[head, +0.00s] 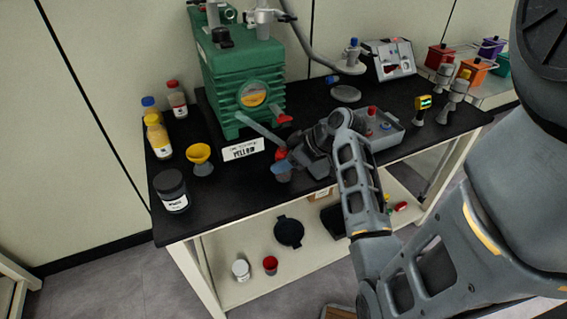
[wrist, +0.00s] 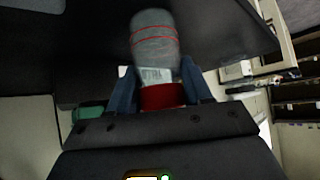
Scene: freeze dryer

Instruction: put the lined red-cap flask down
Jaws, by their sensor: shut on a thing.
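The lined red-cap flask shows in the wrist view, with a grey rounded body (wrist: 155,42), two thin red lines around it, a pale label and a red cap (wrist: 163,95). My gripper (wrist: 163,88) is shut on it at the cap end, with a blue finger on each side. The body points away from my gripper. In the head view my gripper (head: 283,165) is at the front edge of the black bench top (head: 235,192). The flask is mostly hidden there by the gripper. I cannot tell whether its base touches the bench.
A yellow funnel (head: 200,157) and a dark jar (head: 172,190) stand to the left. A grey tray (head: 385,132) lies to the right.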

